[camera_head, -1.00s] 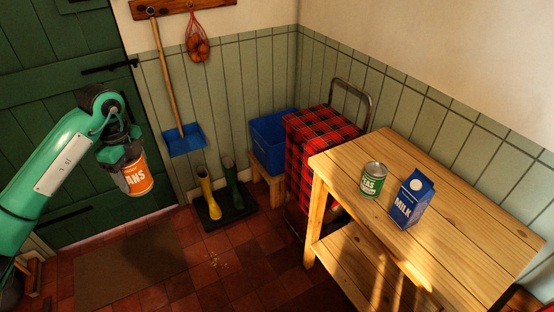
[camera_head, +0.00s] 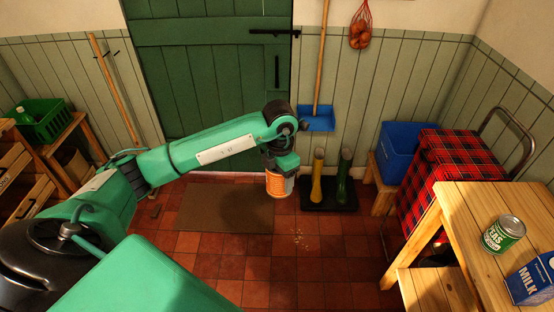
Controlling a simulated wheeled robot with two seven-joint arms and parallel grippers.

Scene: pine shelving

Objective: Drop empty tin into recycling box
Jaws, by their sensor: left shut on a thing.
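My left gripper (camera_head: 282,165) is shut on an orange tin (camera_head: 279,186) and holds it upright in the air, in front of the green door and the boots. The gripper hides the tin's top, so I cannot see whether it is empty. A blue box (camera_head: 401,154) stands on a low wooden stool by the back wall, to the right of the tin. A green crate (camera_head: 43,122) with a green bottle in it stands on a wooden bench at the far left. No label shows which one is the recycling box. My right gripper is not in view.
A pine table (camera_head: 461,213) at the right holds a green peas tin (camera_head: 503,234) and a milk carton (camera_head: 532,279). A red tartan trolley (camera_head: 440,170) stands behind it. Boots (camera_head: 318,176) stand on a dark tray.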

